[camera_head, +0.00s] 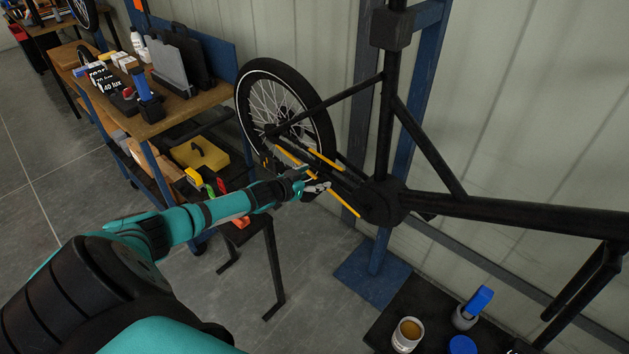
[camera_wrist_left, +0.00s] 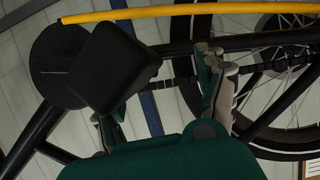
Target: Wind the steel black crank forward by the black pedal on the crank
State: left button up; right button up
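The black bike frame hangs on a stand, with its round black crank hub (camera_head: 383,201) right of my left gripper (camera_head: 322,188). In the left wrist view a round black disc (camera_wrist_left: 58,62) shows at the left. A black block, seemingly the pedal (camera_wrist_left: 115,68), stands in front of it and partly covers it. My left gripper (camera_wrist_left: 160,100) has its fingers apart. The pedal is near the left finger, and a gap shows between it and the right finger. Contact cannot be told. The crank arm is mostly hidden. My right gripper is not in view.
A yellow-orange tube (camera_wrist_left: 170,12) runs above the fingers. The spoked rear wheel (camera_head: 287,110) is behind. A workbench (camera_head: 180,112) with tools stands at the left. A blue stand post (camera_head: 393,150) is behind the frame. A low black table with a cup (camera_head: 407,335) is below.

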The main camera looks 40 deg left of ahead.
pick_arm(q)
jog(key=shift+s+d+f, duration=0.1)
jog(key=shift+d, duration=0.05)
jog(key=shift+s, duration=0.3)
jog(key=v, duration=1.1)
jog(key=s+d+f+g+y, duration=0.1)
jog(key=s+f+g, duration=0.1)
jog(key=s+f, duration=0.6)
jog(key=s+f+g+y+b, duration=0.15)
jog(key=s+f, duration=0.35)
jog(key=f, duration=0.8)
jog(key=s+d+f+g, duration=0.1)
jog(key=s+f+g, duration=0.2)
jog(key=s+f, duration=0.5)
jog(key=s+d+f+m+g+h, duration=0.1)
jog(key=s+d+f+g, duration=0.2)
jog(key=s+d+f, duration=0.6)
jog(key=s+d+f+m+g+h, duration=0.1)
jog(key=s+d+f+g, duration=0.2)
jog(key=s+d+f, duration=0.6)
jog(key=s+d, duration=0.3)
jog(key=d, duration=0.1)
jog(key=shift+s+d+b, duration=0.2)
jog(key=shift+s+b, duration=0.1)
jog(key=shift+s, duration=0.05)
